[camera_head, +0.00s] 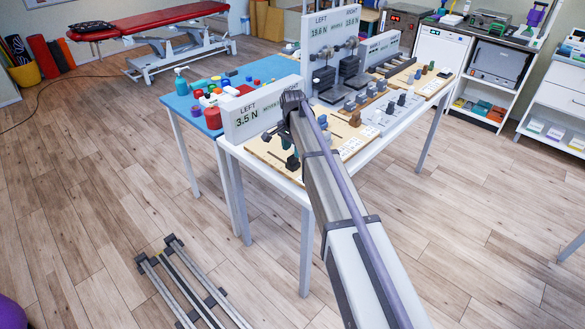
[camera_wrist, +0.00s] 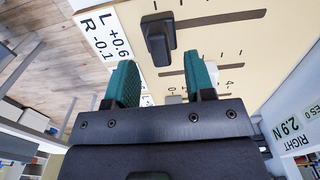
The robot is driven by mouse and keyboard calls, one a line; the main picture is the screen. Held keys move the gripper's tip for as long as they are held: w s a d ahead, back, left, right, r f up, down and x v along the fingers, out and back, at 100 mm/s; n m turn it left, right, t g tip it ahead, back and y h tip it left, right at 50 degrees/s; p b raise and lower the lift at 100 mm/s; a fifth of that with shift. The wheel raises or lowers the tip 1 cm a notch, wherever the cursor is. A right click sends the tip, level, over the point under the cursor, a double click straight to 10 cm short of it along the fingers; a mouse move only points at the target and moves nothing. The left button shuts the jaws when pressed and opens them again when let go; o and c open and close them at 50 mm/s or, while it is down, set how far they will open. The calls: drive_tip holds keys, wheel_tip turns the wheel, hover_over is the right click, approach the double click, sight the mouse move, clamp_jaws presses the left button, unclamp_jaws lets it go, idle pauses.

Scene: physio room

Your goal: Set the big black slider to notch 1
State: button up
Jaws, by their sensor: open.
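In the wrist view a black slider knob (camera_wrist: 158,42) stands upright at the left part of a dark slot with tick marks, on a pale wooden board (camera_wrist: 215,32). I cannot read which notch it is at. My gripper (camera_wrist: 159,60) has two teal fingers, apart, with nothing held between them. The knob appears just beyond the gap between the fingertips; I cannot tell whether they touch it. A second slot runs behind the right finger, with a "4" beside it. In the head view my gripper (camera_head: 291,158) is over the wooden board (camera_head: 262,150), and my arm hides part of it.
A display reading LEFT 3.5 N (camera_head: 250,108) stands at the board's left edge. Taller displays (camera_head: 335,38) and two grey stands are behind. More boards with knobs (camera_head: 385,112) fill the right of the white table. A blue table (camera_head: 205,108) with colored items adjoins it.

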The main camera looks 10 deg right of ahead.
sight(293, 156)
wheel_tip(293, 156, down, 4)
drive_tip(key=b, duration=0.2)
drive_tip(key=shift+f+b, duration=0.2)
drive_tip(key=shift+b, duration=0.1)
drive_tip(key=shift+r, duration=0.1)
drive_tip(key=shift+c, duration=0.3)
clamp_jaws()
